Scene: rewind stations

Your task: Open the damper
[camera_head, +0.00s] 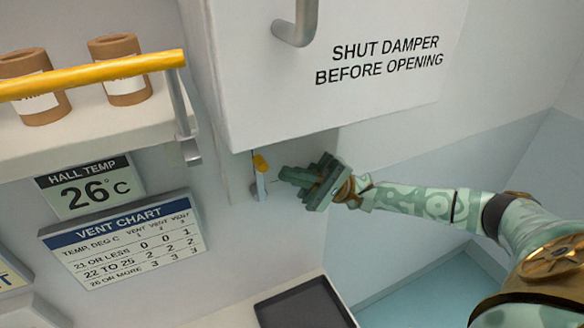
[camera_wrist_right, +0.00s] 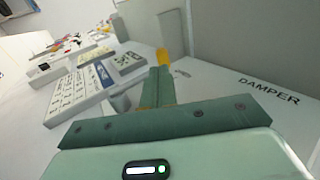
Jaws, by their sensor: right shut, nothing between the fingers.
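The damper lever (camera_head: 260,180) has a yellow tip and a pale metal stem. It sits on the wall just below the white cabinet. Its yellow tip also shows in the right wrist view (camera_wrist_right: 162,57), just beyond my fingertips. My right gripper (camera_head: 284,174) is shut and empty, just right of the lever, with its fingers pointing at it. Whether the fingers touch the lever I cannot tell. The word DAMPER (camera_wrist_right: 268,92) is on the wall in the wrist view. My left gripper is not in view.
The white cabinet (camera_head: 270,110), marked SHUT DAMPER BEFORE OPENING, overhangs the lever. A shelf (camera_head: 90,135) with a yellow rail (camera_head: 100,73) and brown rolls (camera_head: 118,70) is at left. A vent chart (camera_head: 125,240) and a 26 °C hall temperature sign (camera_head: 88,187) are lower left.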

